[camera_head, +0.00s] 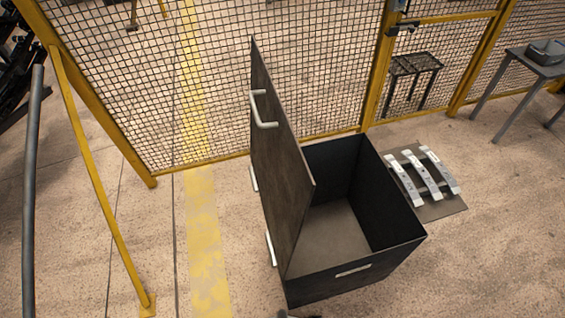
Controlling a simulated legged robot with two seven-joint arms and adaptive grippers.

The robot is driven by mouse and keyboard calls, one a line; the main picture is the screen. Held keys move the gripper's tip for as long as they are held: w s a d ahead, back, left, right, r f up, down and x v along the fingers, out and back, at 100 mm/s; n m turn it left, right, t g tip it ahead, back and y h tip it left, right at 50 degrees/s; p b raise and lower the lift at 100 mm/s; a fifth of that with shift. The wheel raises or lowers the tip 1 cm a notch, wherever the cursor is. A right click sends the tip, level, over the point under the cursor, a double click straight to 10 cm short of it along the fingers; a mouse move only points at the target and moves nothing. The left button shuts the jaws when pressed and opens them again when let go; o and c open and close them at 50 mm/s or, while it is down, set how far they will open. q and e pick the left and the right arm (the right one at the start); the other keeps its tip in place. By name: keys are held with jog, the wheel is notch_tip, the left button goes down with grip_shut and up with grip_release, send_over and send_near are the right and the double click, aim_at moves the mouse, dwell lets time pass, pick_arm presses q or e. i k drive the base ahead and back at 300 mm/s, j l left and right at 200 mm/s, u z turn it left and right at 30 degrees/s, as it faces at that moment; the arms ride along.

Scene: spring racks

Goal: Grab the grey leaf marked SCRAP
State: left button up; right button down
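Three curved grey leaves lie side by side on a flat dark plate (447,208) on the floor at the right: a left leaf (405,180), a middle leaf (421,174) and a right leaf (440,170). Each carries pale tags with small dark marks. The lettering is too small to read, so I cannot tell which one is marked SCRAP. Neither of my grippers can be made out in view. A small dark piece shows at the bottom edge, too cut off to identify.
A dark open box (375,272) stands left of the plate, empty inside. A tall dark panel (275,165) with light handles rises at its left side. Yellow-framed mesh fencing (290,60) runs behind. A grey table (545,66) stands far right.

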aim_at(413, 193)
jog(key=z, duration=1.3)
